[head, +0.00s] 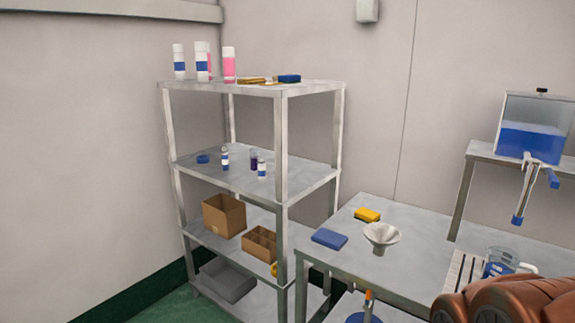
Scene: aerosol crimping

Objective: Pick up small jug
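A clear jug with blue on it (499,262) stands at the right end of the low table, in the lower right of the head view. Its pale handle appears to point right. Its lower part is partly hidden by a reddish-brown rounded shape in the corner, which may be part of my arm. I cannot tell whether this is the small jug, but no other jug is clear in view. My gripper's fingers do not show.
The table (355,255) also holds a white funnel (381,236), a blue block (329,238) and a yellow sponge-like block (367,215). A shelf rack (281,150) with bottles and boxes stands left. A blue-liquid tank (532,140) stands back right.

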